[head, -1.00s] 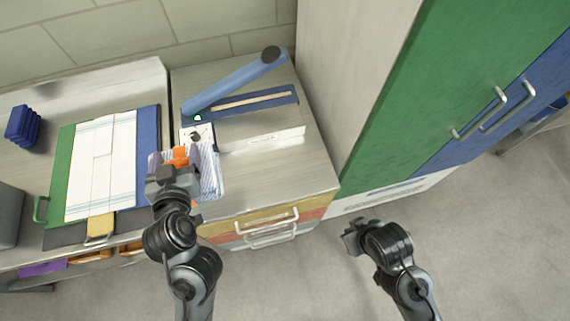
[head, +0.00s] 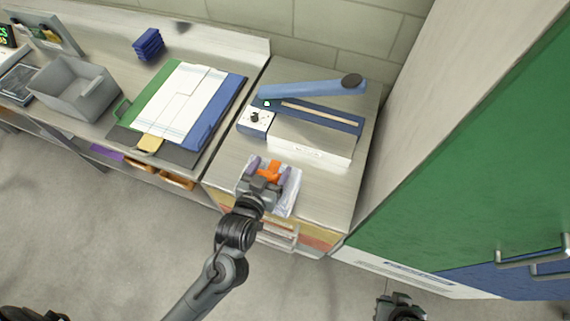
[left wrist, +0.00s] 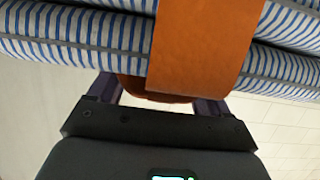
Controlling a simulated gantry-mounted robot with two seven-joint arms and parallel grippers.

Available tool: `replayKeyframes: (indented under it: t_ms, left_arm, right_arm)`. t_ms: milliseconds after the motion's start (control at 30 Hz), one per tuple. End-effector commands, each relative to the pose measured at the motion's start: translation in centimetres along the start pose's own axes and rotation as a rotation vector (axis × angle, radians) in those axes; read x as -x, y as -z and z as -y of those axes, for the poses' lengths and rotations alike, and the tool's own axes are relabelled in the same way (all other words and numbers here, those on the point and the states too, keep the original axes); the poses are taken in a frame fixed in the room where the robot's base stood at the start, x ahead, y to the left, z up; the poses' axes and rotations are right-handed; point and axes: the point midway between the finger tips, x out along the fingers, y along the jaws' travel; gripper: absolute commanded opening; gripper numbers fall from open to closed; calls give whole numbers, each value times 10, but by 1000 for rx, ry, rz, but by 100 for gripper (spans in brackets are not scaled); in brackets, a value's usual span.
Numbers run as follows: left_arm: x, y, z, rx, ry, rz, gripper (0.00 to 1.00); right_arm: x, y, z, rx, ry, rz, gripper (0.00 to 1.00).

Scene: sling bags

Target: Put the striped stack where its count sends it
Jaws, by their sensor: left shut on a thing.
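The striped stack (left wrist: 70,35) shows close up in the left wrist view as blue-and-white striped layers with an orange band (left wrist: 205,45) around them. In the head view the stack (head: 287,198) is a pale bundle over the front of the right-hand counter, partly hidden by my gripper. My left gripper (head: 269,176) is shut on it, with the orange band between the fingers. Whether the stack touches the counter, I cannot tell. How many layers it has is not clear. My right gripper (head: 398,305) is at the bottom edge, away from everything; its fingers do not show clearly.
A blue-armed sealer (head: 310,88) with a dial box stands behind the stack. Left are a green-and-blue board (head: 218,110) with white sheets, a grey bin (head: 75,88) and a blue stack (head: 148,44). A tall cabinet with green (head: 480,190) and blue doors stands right. Drawers (head: 278,236) lie below the counter.

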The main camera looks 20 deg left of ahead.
Motion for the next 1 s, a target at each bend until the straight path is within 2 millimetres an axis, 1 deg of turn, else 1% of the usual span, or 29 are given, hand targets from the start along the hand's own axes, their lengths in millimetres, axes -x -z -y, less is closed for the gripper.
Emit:
replayKeyframes:
  t_ms: [33, 200, 300, 400, 533, 667, 767, 1000]
  left_arm:
    - [-13, -2, 0, -1, 2, -5, 10]
    - [-52, -11, -2, -1, 2, -4, 10]
    - [-73, -16, -2, 0, 2, -4, 10]
    - [-88, -20, -3, 0, 1, -3, 10]
    - [-101, -23, -3, 1, 1, -3, 10]
    - [-105, -24, -4, 0, 1, -3, 10]
    - [-107, -29, -4, 0, 1, -2, 10]
    - [-114, -57, -4, 0, 1, -1, 10]
  right_arm:
    - [-2, -1, -1, -1, -2, 0, 0]
    - [-5, -2, -2, 1, -5, 1, 0]
    - [-6, -2, -3, 4, -7, 1, 0]
    - [-8, -3, -4, 9, -11, 2, 0]
    - [-8, -4, -5, 13, -15, 3, 0]
    - [-8, -4, -5, 13, -15, 3, 0]
    - [-9, -4, -5, 12, -14, 2, 0]
    - [-11, -4, -4, 7, -10, 2, 0]
